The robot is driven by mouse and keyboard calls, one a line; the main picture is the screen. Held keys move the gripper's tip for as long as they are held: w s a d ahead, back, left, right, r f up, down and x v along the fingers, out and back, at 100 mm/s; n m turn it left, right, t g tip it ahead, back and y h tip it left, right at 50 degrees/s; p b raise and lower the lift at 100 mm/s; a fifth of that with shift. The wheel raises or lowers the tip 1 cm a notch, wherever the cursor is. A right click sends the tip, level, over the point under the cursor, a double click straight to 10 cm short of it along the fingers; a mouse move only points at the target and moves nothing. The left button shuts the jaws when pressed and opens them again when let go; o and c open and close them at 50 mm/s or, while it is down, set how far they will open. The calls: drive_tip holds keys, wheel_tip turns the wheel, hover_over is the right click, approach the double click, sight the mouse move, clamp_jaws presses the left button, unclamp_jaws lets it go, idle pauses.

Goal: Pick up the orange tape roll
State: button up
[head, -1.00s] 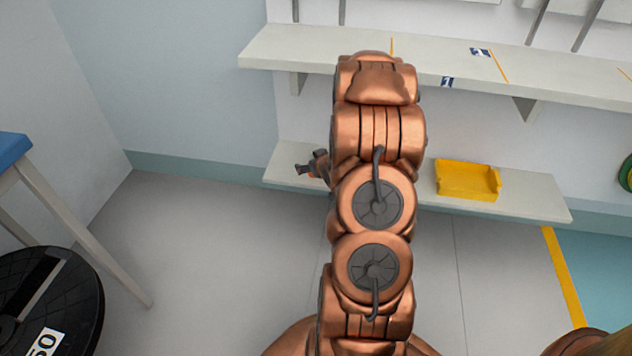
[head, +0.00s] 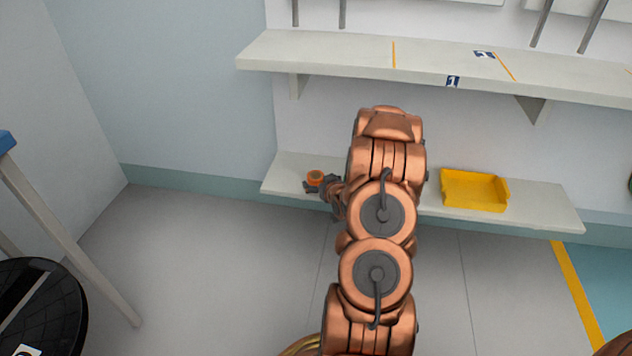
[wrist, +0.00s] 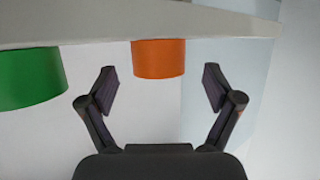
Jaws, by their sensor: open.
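The orange tape roll (head: 316,177) sits on the lower shelf, near its left end, in the head view. In the wrist view the orange tape roll (wrist: 158,59) is centred between the tips of my gripper (wrist: 158,82), a little beyond them. The gripper is open and empty, with one finger to each side of the roll. In the head view my gripper (head: 324,186) is close beside the roll at shelf height, partly hidden by my arm.
A green roll (wrist: 32,82) is left of the orange one in the wrist view, near the left finger. The lower shelf (head: 540,205) also holds a yellow bin (head: 474,190). The upper shelf (head: 330,55) runs above.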

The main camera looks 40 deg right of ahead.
sight(319, 181)
drive_tip(key=x, duration=0.2)
drive_tip(key=shift+w+f+b, duration=0.2)
drive_tip(key=shift+f+b, duration=0.15)
drive_tip(key=shift+b, duration=0.05)
drive_tip(key=shift+w+d, duration=0.25)
drive_tip(key=shift+w, duration=0.15)
drive_tip(key=c, duration=1.2)
drive_tip(key=shift+r, duration=0.1)
drive_tip(key=shift+c, duration=0.2)
